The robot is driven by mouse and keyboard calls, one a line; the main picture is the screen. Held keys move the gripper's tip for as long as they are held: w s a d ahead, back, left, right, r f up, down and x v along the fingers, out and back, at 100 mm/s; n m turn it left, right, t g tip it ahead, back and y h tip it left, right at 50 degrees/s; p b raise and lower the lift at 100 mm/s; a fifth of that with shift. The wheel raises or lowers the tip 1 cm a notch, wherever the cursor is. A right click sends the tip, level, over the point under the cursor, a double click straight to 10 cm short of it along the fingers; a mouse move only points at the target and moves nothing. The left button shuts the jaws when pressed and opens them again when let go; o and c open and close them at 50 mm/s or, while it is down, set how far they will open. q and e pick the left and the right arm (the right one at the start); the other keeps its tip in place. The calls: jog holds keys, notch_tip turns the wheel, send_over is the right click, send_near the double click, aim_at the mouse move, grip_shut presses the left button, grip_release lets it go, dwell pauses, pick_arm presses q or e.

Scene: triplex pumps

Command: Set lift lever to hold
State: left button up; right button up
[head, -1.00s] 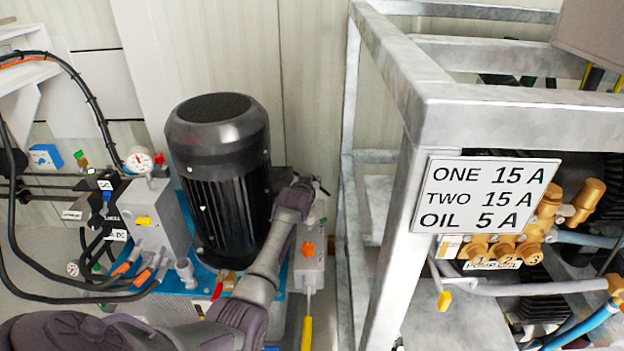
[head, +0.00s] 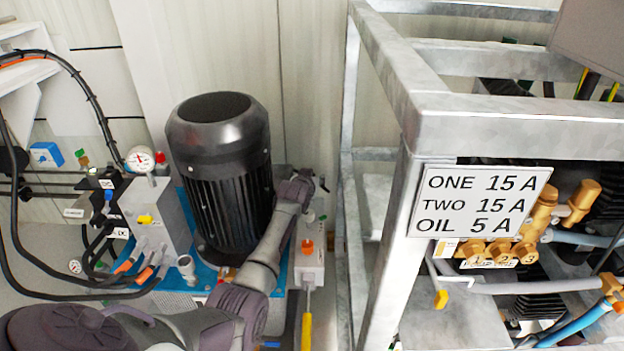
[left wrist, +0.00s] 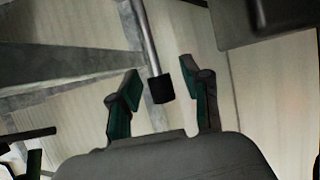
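My left arm reaches from the bottom left of the head view, past the black motor, to its wrist beside the motor. My left gripper (left wrist: 159,78) is open in the left wrist view, its two green-lined fingers well apart. A grey metal rod with a black cylindrical end (left wrist: 161,89) shows between the fingertips, apart from both; I cannot tell its depth or whether it is the lift lever. In the head view a yellow-handled lever (head: 306,331) hangs below a pale block with an orange knob (head: 307,247). My right gripper is not in view.
The black motor (head: 222,190) stands left of my forearm. A valve block with a gauge (head: 140,160) and hoses is farther left. A galvanized frame (head: 385,260) with a white sign (head: 481,202) and brass fittings (head: 500,250) stands at the right.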

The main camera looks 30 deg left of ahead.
pick_arm(q)
jog(key=shift+s, duration=0.1)
jog(key=v, duration=1.2)
jog(key=shift+f, duration=0.1)
dwell(0.4)
